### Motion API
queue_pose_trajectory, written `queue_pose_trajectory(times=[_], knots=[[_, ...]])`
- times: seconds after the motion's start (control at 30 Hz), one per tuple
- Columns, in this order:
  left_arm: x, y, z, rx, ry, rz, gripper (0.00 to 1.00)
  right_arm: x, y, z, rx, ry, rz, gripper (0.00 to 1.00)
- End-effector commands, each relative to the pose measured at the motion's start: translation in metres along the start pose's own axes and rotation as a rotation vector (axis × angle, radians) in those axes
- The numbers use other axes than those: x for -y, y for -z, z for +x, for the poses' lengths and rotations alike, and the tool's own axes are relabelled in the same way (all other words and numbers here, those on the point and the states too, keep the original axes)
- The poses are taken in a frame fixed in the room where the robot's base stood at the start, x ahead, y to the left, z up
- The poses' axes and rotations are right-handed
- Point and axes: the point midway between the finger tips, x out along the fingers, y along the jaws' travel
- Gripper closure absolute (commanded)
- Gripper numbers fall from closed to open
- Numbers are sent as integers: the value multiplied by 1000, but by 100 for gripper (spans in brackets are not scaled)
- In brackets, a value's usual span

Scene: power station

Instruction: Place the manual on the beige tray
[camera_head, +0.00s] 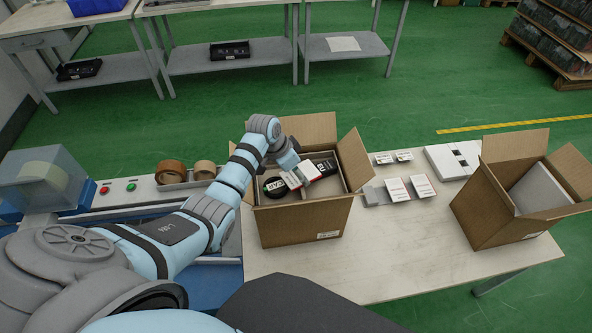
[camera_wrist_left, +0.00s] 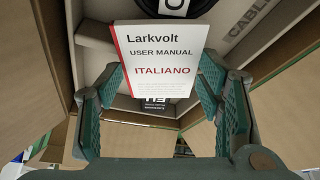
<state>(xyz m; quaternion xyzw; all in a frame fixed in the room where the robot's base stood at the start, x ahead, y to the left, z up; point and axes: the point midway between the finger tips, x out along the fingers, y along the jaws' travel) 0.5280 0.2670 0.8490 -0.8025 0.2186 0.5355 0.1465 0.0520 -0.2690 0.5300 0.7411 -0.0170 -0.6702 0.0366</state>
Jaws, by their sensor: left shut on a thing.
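The manual, white with a red spine and the words "Larkvolt USER MANUAL ITALIANO" (camera_wrist_left: 165,60), is between the fingers of my left gripper (camera_wrist_left: 165,100) in the left wrist view. The gripper is shut on it. In the head view my left gripper (camera_head: 302,176) reaches down into the open cardboard box (camera_head: 304,222). The beige tray (camera_wrist_left: 92,22) is inside this box, beneath the manual, with "CABLE" printed on it. Black items with white labels lie in it, partly hidden by the manual and gripper. I cannot tell whether the manual touches the tray. My right gripper is not in view.
The box's raised flaps stand around my left arm. Right of it are several white booklets and cards (camera_head: 396,189) and a white block (camera_head: 452,161). A second open box (camera_head: 507,205) stands at the table's right end. Tape rolls (camera_head: 171,172) lie to the left. The table front (camera_head: 400,265) is clear.

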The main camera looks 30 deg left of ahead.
Motion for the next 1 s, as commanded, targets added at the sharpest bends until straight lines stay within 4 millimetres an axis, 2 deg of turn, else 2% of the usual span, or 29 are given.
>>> queue_pose_trajectory(times=[0.03, 0.13, 0.43, 0.57, 0.67, 1.0], knots=[[0, 0, 1, 0, 0, 0, 35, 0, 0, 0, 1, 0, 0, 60], [0, 0, 0, 0, 0, 0, 19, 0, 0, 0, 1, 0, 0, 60], [0, 0, 0, 0, 0, 0, 19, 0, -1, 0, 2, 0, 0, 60], [0, 1, -8, 0, 1, 0, 19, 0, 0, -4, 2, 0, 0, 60], [1, 2, -25, 0, 3, 0, 19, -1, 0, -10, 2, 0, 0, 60], [1, 2, -103, -1, 3, 1, 19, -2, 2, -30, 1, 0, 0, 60]])
